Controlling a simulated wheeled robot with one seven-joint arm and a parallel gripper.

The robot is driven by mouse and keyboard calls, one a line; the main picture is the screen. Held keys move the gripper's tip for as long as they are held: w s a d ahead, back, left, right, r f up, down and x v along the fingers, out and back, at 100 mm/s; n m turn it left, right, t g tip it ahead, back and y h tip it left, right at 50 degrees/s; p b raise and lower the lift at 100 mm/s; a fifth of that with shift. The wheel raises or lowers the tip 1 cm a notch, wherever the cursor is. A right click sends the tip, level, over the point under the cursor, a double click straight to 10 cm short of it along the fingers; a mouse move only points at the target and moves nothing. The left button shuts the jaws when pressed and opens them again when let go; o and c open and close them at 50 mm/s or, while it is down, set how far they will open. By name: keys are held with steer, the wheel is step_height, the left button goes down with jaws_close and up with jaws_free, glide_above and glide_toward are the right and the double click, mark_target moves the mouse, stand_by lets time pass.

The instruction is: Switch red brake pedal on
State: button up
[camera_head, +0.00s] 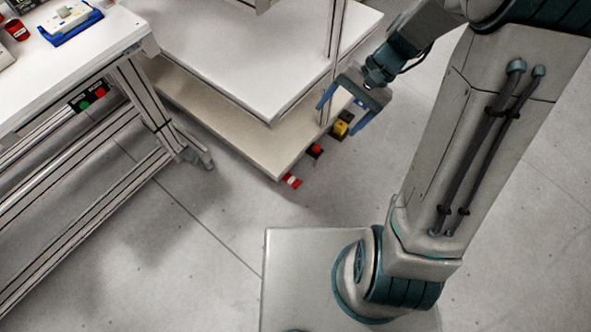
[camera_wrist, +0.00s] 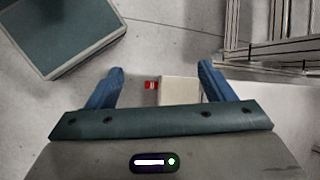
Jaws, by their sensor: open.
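A red-and-black piece (camera_head: 315,150) and a yellow-and-black piece (camera_head: 341,127) sit farther along the same shelf edge. I cannot tell for sure which red one is the brake pedal. In the wrist view, a red piece with a white mark (camera_wrist: 151,85) shows between the open fingers of my gripper (camera_wrist: 160,69), beside a pale block (camera_wrist: 180,90).
The white cart (camera_head: 250,75) has an upper shelf and a lower shelf (camera_head: 225,125) overhanging the floor, with an upright post. The floor in front of the cart is clear.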

mark_target(295, 183)
steer(key=w+a+f+m+t+y+b, duration=0.1)
steer(key=w+f+m+y+b, duration=0.3)
steer(key=f, duration=0.8)
steer(key=w+f+m+t+y+b, duration=0.1)
steer(key=w+f+m+y+b, duration=0.3)
steer(key=f, duration=0.8)
steer(key=w+a+f+m+t+y+b, duration=0.15)
steer(key=f+b, duration=0.45)
steer(key=f, duration=0.6)
step_height(295, 183, down, 33)
steer(key=s+d+m+t+h+b, duration=0.2)
steer(key=s+d+m+t+b, duration=0.1)
steer(key=m+t+b, duration=0.75)
steer(key=shift+m, duration=0.4)
steer(key=b+x, duration=0.4)
steer(key=x, duration=0.8)
steer(key=shift+w+a, duration=0.2)
steer(key=shift+a, duration=0.1)
steer(key=shift+w+a+r, duration=0.1)
steer(key=shift+w+a, duration=0.3)
steer(key=shift+a, duration=0.1)
